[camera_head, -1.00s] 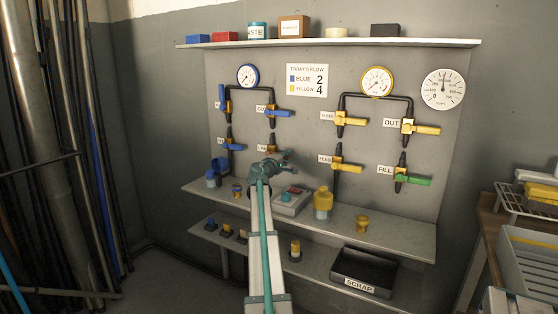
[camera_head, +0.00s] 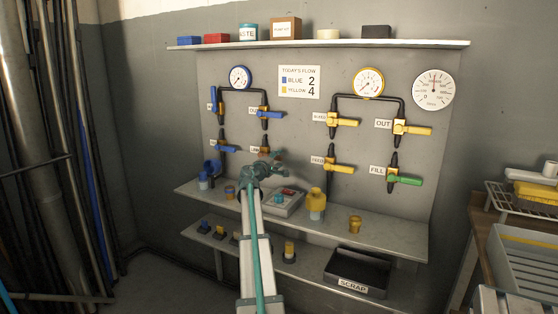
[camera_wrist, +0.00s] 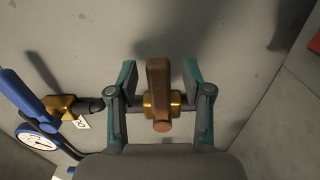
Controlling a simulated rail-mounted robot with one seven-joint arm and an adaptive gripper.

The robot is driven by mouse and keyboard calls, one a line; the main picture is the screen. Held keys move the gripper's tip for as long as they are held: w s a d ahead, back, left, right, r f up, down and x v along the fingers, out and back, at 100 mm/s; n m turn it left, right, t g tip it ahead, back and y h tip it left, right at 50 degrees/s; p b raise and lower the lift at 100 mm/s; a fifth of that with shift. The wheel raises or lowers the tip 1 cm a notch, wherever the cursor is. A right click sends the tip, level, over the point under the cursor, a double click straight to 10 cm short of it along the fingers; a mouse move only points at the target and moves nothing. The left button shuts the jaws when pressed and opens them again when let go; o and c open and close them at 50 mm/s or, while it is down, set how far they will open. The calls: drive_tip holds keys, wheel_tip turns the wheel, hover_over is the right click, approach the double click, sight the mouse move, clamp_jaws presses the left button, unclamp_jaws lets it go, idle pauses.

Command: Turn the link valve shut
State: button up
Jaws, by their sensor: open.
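The link valve has a brown lever (camera_wrist: 158,78) on a brass body (camera_wrist: 176,98). In the wrist view the lever lies crosswise to the dark pipe (camera_wrist: 90,104). My gripper (camera_wrist: 160,74) is open, with one finger on each side of the lever and gaps showing on both sides. In the head view my gripper (camera_head: 275,160) is in front of the lower left part of the panel and mostly hides the link valve. A small brown part of the valve (camera_head: 264,150) shows above it.
Close by are a blue-handled valve (camera_wrist: 22,92) and blue gauge (camera_wrist: 38,141). Yellow valves (camera_head: 345,122) and a green-handled valve (camera_head: 405,180) are on the right. A shelf (camera_head: 385,229) below holds a grey box (camera_head: 283,203) and a yellow bottle (camera_head: 316,204).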

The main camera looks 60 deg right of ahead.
drive_tip(key=a, duration=1)
drive_tip(key=shift+s+a, duration=0.3)
drive_tip(key=shift+s, duration=0.05)
